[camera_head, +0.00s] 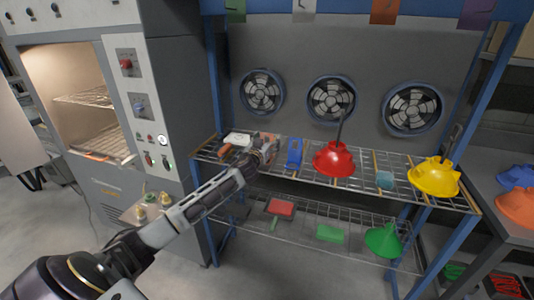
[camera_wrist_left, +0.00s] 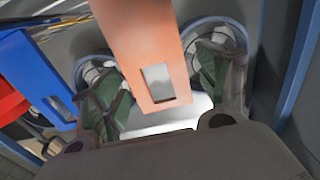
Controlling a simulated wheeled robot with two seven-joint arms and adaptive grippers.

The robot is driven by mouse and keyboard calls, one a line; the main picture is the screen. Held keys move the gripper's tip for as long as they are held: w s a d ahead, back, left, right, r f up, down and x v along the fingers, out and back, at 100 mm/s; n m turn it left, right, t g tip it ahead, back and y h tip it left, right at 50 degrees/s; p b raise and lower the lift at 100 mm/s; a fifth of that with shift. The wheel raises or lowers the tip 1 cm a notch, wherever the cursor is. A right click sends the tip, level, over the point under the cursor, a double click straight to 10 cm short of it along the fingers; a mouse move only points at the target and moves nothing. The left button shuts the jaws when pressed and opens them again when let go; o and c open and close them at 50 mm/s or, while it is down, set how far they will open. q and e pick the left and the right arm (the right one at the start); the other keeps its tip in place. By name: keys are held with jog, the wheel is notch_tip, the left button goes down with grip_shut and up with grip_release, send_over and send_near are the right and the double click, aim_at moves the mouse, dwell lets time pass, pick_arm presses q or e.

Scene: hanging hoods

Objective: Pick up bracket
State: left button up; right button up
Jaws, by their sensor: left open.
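A salmon-orange bracket (camera_wrist_left: 148,50) with a rectangular hole near its end lies between the two fingers of my left gripper (camera_wrist_left: 162,92) in the left wrist view. The fingers are apart, one on each side of it; contact cannot be told. In the head view my left gripper (camera_head: 264,150) is over the upper wire shelf, just left of a blue bracket-like piece (camera_head: 293,153), and partly hides the salmon piece. The blue piece also shows at the left of the left wrist view (camera_wrist_left: 35,82). My right gripper is not in view.
On the upper shelf (camera_head: 315,178), a white item (camera_head: 238,138) is to the left; a red hood (camera_head: 334,160) and a yellow hood (camera_head: 434,178) stand to the right. A blue rack post (camera_head: 216,100) is near my left arm. A lower shelf holds red and green items.

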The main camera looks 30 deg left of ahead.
pick_arm(q)
grip_shut()
dwell(0.5)
jog(key=shift+r, duration=0.15)
jog(key=shift+r, duration=0.6)
notch_tip(320, 180, up, 8)
jog(key=shift+f+p, duration=0.2)
jog(key=shift+p, duration=0.55)
jog(key=shift+r, duration=0.55)
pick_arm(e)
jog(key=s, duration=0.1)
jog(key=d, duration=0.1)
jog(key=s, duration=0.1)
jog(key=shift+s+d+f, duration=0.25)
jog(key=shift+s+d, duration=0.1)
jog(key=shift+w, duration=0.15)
